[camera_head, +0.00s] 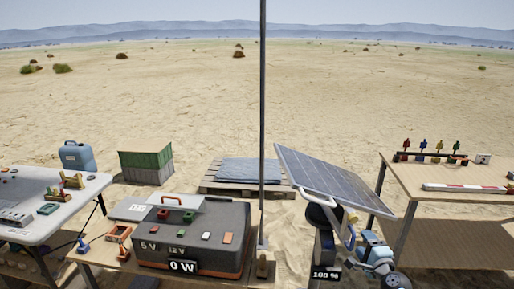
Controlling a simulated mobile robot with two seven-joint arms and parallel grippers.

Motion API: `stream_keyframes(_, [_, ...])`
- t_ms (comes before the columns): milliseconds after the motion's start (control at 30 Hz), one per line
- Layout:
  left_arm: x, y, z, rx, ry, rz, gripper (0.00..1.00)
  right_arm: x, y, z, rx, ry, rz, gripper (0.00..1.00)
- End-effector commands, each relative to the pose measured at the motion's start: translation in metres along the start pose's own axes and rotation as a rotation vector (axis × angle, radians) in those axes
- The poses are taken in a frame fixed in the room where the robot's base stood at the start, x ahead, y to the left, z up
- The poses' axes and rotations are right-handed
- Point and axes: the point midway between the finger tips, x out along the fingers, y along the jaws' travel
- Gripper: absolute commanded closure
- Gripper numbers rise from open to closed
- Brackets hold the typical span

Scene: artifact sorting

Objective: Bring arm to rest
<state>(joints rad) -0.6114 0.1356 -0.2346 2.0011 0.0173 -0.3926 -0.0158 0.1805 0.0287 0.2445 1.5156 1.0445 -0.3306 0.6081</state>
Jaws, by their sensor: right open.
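My right arm, white and blue, comes up from the bottom edge right of the middle. My right gripper (344,218) is small in view, close by the lower edge of the tilted solar panel (335,180). It is open, with nothing seen held in it. I cannot tell whether it touches the white rail along the panel. My left gripper is not in view.
A grey power box (205,235) reading "0 W" stands on the middle table, by a tall pole (262,110). A white table (85,195) is at left, a wooden table (440,178) at right. A pallet (242,188) and green crate (146,162) stand behind. Open sand lies beyond.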

Motion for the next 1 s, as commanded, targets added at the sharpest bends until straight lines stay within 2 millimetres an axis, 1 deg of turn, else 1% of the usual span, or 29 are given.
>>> stream_keyframes(33, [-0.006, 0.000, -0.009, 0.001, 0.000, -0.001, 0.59, -0.018, 0.009, 0.011, -0.098, -0.016, 0.043, 0.39])
stream_keyframes(67, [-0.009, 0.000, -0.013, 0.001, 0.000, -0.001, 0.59, -0.030, 0.017, 0.018, -0.171, -0.028, 0.070, 0.39])
stream_keyframes(100, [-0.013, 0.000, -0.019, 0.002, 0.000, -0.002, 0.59, -0.049, 0.029, 0.030, -0.282, -0.051, 0.109, 0.39])
stream_keyframes(167, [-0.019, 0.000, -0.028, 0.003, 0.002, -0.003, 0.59, -0.080, 0.046, 0.051, -0.466, -0.096, 0.166, 0.39])
stream_keyframes(200, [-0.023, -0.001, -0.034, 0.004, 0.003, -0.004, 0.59, -0.104, 0.057, 0.065, -0.591, -0.133, 0.200, 0.39])
stream_keyframes(267, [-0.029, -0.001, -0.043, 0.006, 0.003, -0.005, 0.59, -0.140, 0.071, 0.086, -0.771, -0.194, 0.244, 0.39])
stream_keyframes(300, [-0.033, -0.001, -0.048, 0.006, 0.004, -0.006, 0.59, -0.165, 0.078, 0.101, -0.888, -0.238, 0.266, 0.39])
stream_keyframes(367, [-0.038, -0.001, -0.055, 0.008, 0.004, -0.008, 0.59, -0.203, 0.087, 0.122, -1.056, -0.308, 0.290, 0.39])
stream_keyframes(400, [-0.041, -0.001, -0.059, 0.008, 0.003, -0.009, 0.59, -0.227, 0.091, 0.136, -1.159, -0.355, 0.300, 0.39])
stream_keyframes(467, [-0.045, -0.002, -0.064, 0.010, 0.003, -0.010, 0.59, -0.262, 0.094, 0.154, -1.297, -0.420, 0.306, 0.39])
stream_keyframes(500, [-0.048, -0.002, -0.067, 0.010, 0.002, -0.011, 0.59, -0.282, 0.095, 0.165, -1.377, -0.460, 0.306, 0.39])
stream_keyframes(600, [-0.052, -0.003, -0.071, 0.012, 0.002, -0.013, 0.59, -0.322, 0.093, 0.186, -1.531, -0.539, 0.295, 0.39])
stream_keyframes(700, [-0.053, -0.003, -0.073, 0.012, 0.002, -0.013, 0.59, -0.346, 0.092, 0.199, -1.619, -0.586, 0.283, 0.39])
stream_keyframes(767, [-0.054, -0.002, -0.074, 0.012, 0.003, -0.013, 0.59, -0.353, 0.092, 0.202, -1.649, -0.601, 0.279, 0.39])
stream_keyframes(1000, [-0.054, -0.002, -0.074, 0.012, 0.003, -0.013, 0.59, -0.355, 0.092, 0.203, -1.656, -0.604, 0.278, 0.39])
